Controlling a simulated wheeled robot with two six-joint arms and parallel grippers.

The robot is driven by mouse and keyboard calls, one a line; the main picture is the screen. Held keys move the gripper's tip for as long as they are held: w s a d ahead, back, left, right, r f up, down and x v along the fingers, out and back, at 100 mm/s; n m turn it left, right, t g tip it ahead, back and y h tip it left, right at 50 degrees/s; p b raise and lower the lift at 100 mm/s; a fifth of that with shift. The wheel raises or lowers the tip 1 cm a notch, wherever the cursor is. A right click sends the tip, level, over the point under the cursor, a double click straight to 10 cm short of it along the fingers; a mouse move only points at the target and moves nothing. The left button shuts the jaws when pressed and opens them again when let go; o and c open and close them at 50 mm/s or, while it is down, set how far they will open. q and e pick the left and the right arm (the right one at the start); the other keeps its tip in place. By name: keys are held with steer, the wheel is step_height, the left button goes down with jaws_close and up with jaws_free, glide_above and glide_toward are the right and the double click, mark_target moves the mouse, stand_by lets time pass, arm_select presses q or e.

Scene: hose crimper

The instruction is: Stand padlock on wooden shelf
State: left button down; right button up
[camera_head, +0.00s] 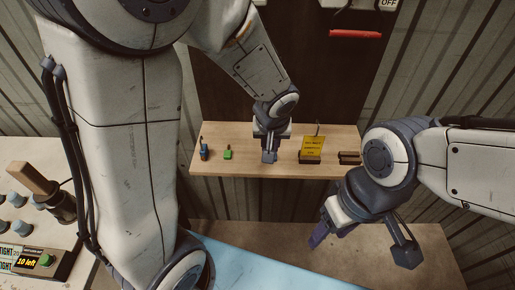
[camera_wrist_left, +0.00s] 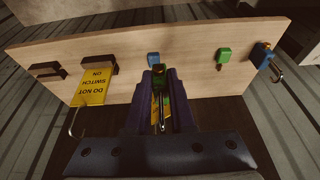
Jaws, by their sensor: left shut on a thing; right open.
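The wooden shelf (camera_head: 215,133) is a light board on the back wall; it also fills the top of the left wrist view (camera_wrist_left: 195,42). My left gripper (camera_head: 268,154) is over the middle of the shelf, pointing down. In the left wrist view it is shut on a small dark green padlock (camera_wrist_left: 159,78), with a thin metal bar between the fingers. The fingers hide much of it, and I cannot tell whether it touches the shelf. My right gripper (camera_head: 362,246) is open and empty, in front of and below the shelf.
On the shelf stand a blue padlock (camera_head: 204,151), a green padlock (camera_head: 227,153), a yellow tag (camera_head: 312,145) in a dark holder, and a dark holder (camera_head: 349,157). A small blue piece (camera_wrist_left: 153,58) is just beyond my left fingertips. A red bar (camera_head: 355,34) is above.

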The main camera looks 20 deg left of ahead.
arm_select(q)
glide_above(250, 158)
steer(key=s, duration=0.1)
steer(key=f, duration=0.4)
steer(key=shift+d+f, duration=0.15)
steer(key=shift+d, duration=0.05)
step_height(250, 158, down, 4)
steer(key=shift+r+b, duration=0.1)
steer(key=shift+b, duration=1.1)
steer(key=shift+f, duration=0.3)
steer(key=c, duration=0.8)
jaws_free()
steer(key=shift+r, duration=0.1)
steer(key=shift+o, duration=0.2)
